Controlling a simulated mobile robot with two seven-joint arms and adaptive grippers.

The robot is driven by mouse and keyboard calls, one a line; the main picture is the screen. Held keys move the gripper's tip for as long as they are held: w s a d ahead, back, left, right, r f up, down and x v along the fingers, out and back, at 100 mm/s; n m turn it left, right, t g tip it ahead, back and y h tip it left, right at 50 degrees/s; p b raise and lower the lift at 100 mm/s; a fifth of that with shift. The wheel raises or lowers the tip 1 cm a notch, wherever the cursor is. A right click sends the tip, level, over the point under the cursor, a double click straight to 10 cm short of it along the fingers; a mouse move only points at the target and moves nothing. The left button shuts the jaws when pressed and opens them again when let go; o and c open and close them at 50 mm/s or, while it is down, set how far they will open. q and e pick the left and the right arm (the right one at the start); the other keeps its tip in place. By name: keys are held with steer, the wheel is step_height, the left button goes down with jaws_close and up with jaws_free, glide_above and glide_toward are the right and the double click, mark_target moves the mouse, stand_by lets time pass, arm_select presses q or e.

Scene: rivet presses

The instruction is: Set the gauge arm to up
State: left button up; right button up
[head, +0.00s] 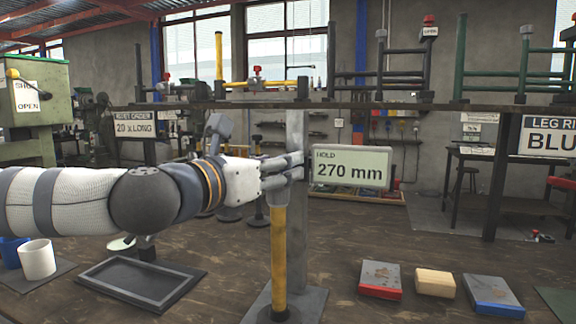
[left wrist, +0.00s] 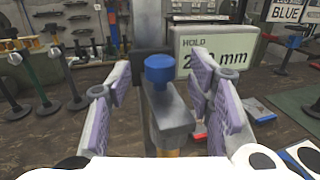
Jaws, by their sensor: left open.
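The height gauge has a grey post (head: 295,225) on a flat base and a display (head: 352,168) reading "HOLD 270 mm". A yellow column (head: 279,262) stands in front of the post. My left gripper (head: 298,166) is at the post, just left of the display and above the yellow column. In the left wrist view, a grey block (left wrist: 170,118) with a blue knob (left wrist: 160,70) lies between the open fingers, with gaps on both sides. I take this block to be the gauge arm. My right gripper is not in view.
A black tray (head: 92,274) and white cup (head: 37,260) stand on the left of the table. A red-edged block (head: 380,280), a wooden block (head: 435,283) and a blue-edged block (head: 492,297) lie on the right. A shelf (head: 400,105) with pipe frames runs overhead.

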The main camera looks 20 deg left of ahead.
arm_select(q)
steer(key=shift+x, duration=1.55)
steer(key=shift+r, duration=0.1)
steer(key=shift+c, duration=0.4)
